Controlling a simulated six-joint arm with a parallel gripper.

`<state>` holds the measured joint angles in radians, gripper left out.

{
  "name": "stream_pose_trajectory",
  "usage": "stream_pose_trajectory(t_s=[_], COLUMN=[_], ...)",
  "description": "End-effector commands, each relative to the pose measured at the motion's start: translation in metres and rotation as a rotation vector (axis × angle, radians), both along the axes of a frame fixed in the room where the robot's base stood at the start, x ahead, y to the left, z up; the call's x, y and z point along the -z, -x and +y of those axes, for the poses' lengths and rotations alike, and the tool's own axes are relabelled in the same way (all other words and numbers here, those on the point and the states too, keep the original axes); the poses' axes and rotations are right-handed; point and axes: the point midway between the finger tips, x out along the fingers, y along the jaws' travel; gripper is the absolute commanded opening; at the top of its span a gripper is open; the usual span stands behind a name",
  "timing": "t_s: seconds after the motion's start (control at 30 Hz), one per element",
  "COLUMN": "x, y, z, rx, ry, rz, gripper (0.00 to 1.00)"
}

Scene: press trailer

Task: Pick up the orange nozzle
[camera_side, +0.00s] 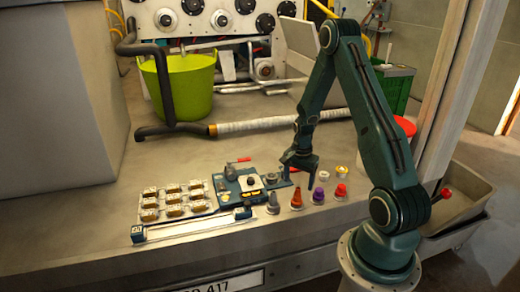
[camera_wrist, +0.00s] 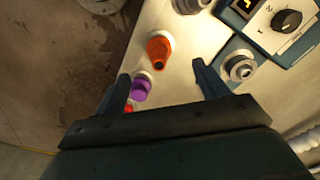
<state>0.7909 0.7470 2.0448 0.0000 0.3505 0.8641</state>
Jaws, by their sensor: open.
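The orange nozzle (camera_side: 296,200) stands upright in a row of nozzles at the front of the bench, between a grey nozzle (camera_side: 272,204) and a purple nozzle (camera_side: 318,196). In the wrist view the orange nozzle (camera_wrist: 159,50) shows whole, near the top centre. My gripper (camera_side: 300,169) is open and empty, above and behind the row in the side view. In the wrist view my gripper (camera_wrist: 161,74) has its fingers spread wide, and the orange nozzle appears between and just beyond their tips. It is not touching the nozzle.
A red nozzle (camera_side: 341,192) ends the row on the right. A blue fixture with a dial (camera_side: 243,185) stands left of the gripper, beside a tray of several parts (camera_side: 174,201). White and yellow pieces (camera_side: 342,171) sit behind the row. The bench front is clear.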

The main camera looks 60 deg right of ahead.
Motion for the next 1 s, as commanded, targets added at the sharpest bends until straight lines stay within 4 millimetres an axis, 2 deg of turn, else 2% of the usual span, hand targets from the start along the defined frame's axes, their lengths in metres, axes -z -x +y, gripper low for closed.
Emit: stream_pose_trajectory(t_s=[0.23,0.73,1.0], x=[0.028,0.040,0.064], y=[0.000,0.000,0.001], z=[0.000,0.000,0.002], rx=[0.000,0.000,0.000], ry=[-0.001,-0.001,-0.001], rz=[0.002,0.001,0.001], gripper=[0.73,0.73,0.73])
